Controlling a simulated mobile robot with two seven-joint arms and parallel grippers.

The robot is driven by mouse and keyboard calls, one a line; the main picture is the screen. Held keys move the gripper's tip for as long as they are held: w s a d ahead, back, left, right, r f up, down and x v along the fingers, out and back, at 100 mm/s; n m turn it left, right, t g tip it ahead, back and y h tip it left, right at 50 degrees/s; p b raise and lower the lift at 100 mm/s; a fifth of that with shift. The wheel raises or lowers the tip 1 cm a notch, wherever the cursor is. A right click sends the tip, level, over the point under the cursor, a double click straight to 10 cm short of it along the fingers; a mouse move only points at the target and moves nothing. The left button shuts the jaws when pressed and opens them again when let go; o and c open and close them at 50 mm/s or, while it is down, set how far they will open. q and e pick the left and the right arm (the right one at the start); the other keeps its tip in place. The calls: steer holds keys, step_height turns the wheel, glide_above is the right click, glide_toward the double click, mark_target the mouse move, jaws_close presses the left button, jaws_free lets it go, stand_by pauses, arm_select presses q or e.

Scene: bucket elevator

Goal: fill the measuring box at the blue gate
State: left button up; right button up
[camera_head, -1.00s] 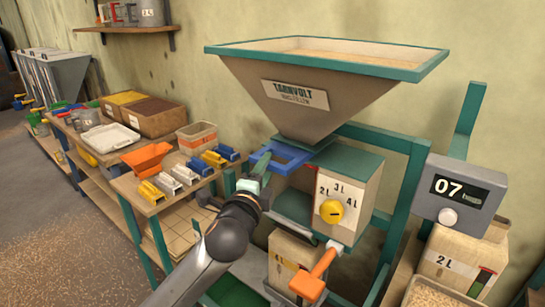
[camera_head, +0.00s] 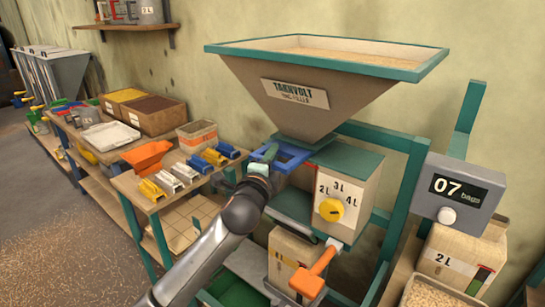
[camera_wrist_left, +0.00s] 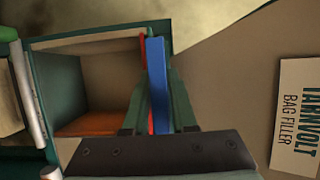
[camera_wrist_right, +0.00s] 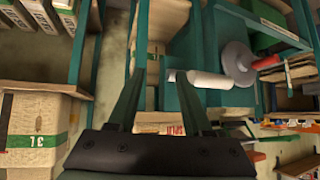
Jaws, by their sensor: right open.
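The blue gate (camera_head: 291,157) sits under the hopper (camera_head: 310,95), at the top of the measuring box (camera_head: 350,172). The box is beige with a teal top and a yellow dial (camera_head: 332,209) marked 2L, 3L and 4L. My left gripper (camera_head: 268,158) is at the gate's left end. In the left wrist view its fingers (camera_wrist_left: 158,95) are close together on either side of the blue gate bar (camera_wrist_left: 157,70). An open, beige-walled compartment (camera_wrist_left: 95,80) with an orange floor shows beside it. My right gripper (camera_wrist_right: 160,85) is open and empty, outside the head view.
An orange lever (camera_head: 316,272) sticks out below the box, beside a bag (camera_head: 288,258). A counter (camera_head: 462,193) reading 07 stands at the right. A bench (camera_head: 150,200) with scoops and trays is at the left. Grain lies in the hopper.

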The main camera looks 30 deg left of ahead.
arm_select(q)
jaws_close()
stand_by(1.0)
